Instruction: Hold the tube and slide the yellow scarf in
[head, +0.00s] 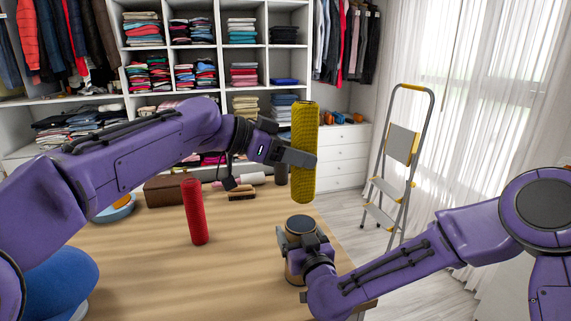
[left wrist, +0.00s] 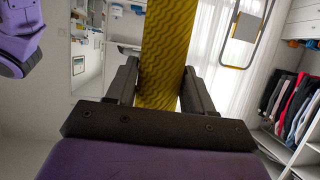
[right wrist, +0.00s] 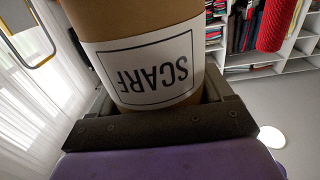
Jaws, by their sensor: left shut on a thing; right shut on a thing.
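The yellow scarf (head: 304,150) is a rolled, textured cylinder. My left gripper (head: 305,160) is shut on it and holds it upright; it also fills the middle of the left wrist view (left wrist: 165,55). The tube (head: 297,264) is brown cardboard with a dark opening at its top, standing at the table's right side. My right gripper (head: 305,255) is shut on it; the right wrist view shows its SCARF label (right wrist: 150,65). The scarf's lower end is above the tube's mouth, apart from it and about in line in the head view.
A red roll (head: 195,212) stands upright on the wooden table (head: 150,270). A brush (head: 241,193), a brown box (head: 165,190) and a blue bowl (head: 115,210) sit toward the back. A stepladder (head: 400,150) stands on the floor to the right.

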